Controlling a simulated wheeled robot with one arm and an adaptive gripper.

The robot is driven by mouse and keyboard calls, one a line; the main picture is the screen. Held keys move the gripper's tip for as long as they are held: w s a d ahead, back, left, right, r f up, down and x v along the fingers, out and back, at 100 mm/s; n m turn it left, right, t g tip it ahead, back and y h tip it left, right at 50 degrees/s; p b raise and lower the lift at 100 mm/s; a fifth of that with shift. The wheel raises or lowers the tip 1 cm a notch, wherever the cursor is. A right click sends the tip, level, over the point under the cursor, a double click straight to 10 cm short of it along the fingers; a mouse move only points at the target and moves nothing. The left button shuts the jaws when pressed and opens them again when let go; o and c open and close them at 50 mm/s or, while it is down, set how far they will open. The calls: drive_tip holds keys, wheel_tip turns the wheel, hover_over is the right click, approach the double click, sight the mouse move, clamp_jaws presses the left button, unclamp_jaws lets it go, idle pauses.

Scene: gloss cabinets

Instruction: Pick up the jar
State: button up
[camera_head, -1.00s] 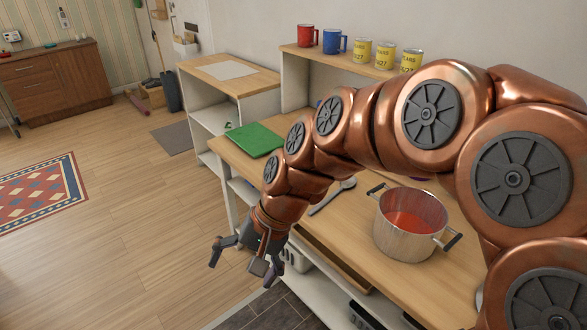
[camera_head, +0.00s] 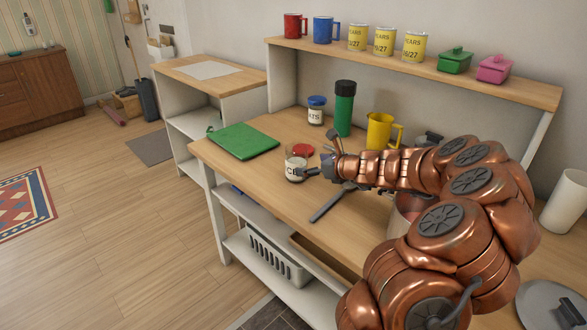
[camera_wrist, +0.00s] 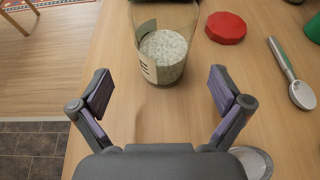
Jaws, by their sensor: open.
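A clear glass jar (camera_head: 294,168) with a dark-lettered label stands open on the wooden counter near its front edge. In the wrist view the jar (camera_wrist: 166,56) is upright, partly filled with pale grains, and its top is cut off by the frame. A red lid (camera_wrist: 226,28) lies beside it on the counter. My gripper (camera_wrist: 163,92) is open and empty, with the jar ahead, roughly centred between the fingers and apart from them. In the head view my gripper (camera_head: 324,162) is just right of the jar.
A blue-lidded jar (camera_head: 316,110), green canister (camera_head: 344,108) and yellow mug (camera_head: 380,132) stand behind. A green board (camera_head: 243,141) lies left. A metal utensil (camera_wrist: 293,80) lies right of the jar. Mugs, cans and small pots line the shelf (camera_head: 470,84). Counter between gripper and jar is clear.

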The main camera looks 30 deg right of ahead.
sight(297, 164)
drive_tip(key=shift+w+d+f, duration=0.1)
drive_tip(key=shift+d+f, duration=0.25)
drive_tip(key=shift+x, duration=3.75)
drive_tip(key=shift+a+f, duration=0.1)
drive_tip(key=c, duration=1.5)
drive_tip(key=shift+c, duration=0.2)
